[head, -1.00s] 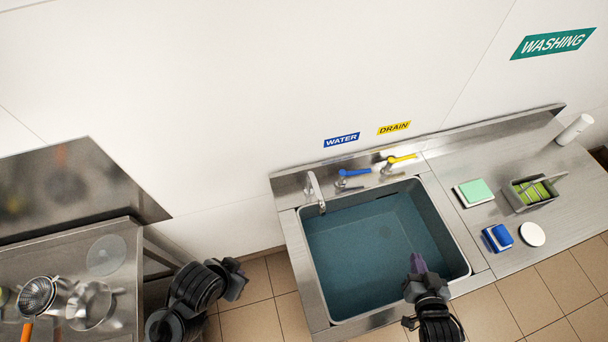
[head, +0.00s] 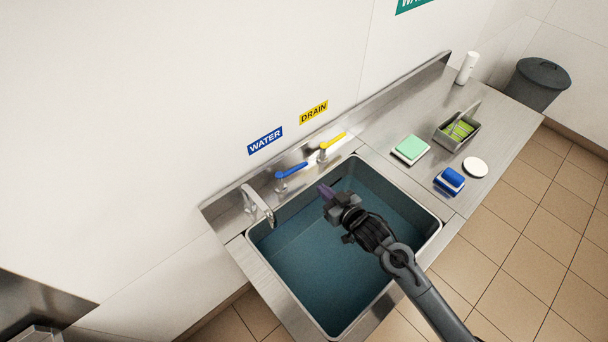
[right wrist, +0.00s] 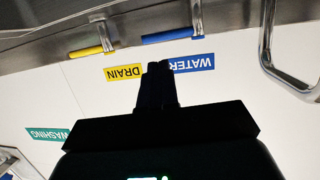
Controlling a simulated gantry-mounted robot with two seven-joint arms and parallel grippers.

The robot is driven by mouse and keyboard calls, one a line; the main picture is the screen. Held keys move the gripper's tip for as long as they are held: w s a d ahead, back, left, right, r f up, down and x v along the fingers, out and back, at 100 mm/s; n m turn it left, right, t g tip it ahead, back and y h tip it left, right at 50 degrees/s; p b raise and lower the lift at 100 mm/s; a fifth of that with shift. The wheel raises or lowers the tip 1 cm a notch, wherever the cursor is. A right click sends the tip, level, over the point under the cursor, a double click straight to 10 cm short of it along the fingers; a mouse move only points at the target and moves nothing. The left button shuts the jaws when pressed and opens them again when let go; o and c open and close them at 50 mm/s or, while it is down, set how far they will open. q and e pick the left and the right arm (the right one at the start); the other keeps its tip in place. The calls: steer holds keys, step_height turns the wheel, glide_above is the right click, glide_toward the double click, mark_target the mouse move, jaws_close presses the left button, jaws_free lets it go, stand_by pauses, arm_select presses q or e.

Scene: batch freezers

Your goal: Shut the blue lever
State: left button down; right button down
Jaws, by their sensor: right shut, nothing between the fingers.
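The blue lever (head: 291,170) sits on the sink's back ledge below the blue WATER label (head: 265,140). It also shows in the right wrist view (right wrist: 172,36), upside down, near the top. Its handle points right, toward the yellow lever (head: 332,140), which sits below the DRAIN label (head: 313,112). My right gripper (head: 325,190) is shut and empty. It is above the sink basin, in front of and to the right of the blue lever, apart from it. In the right wrist view its dark fingers (right wrist: 157,72) are together. My left gripper is out of view.
The sink basin (head: 434,222) holds blue-tinted water. The tap (head: 258,203) stands left of the blue lever. On the counter to the right are a green sponge (head: 411,147), a blue brush (head: 450,180), a white disc (head: 475,167) and a caddy (head: 457,132).

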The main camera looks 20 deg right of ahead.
mark_target(299, 169)
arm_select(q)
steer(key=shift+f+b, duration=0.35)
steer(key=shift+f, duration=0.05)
arm_select(e)
steer(key=x, duration=1)
steer(key=shift+w+a+f, duration=0.1)
steer(key=shift+w+a, duration=0.05)
steer(key=shift+w, duration=0.2)
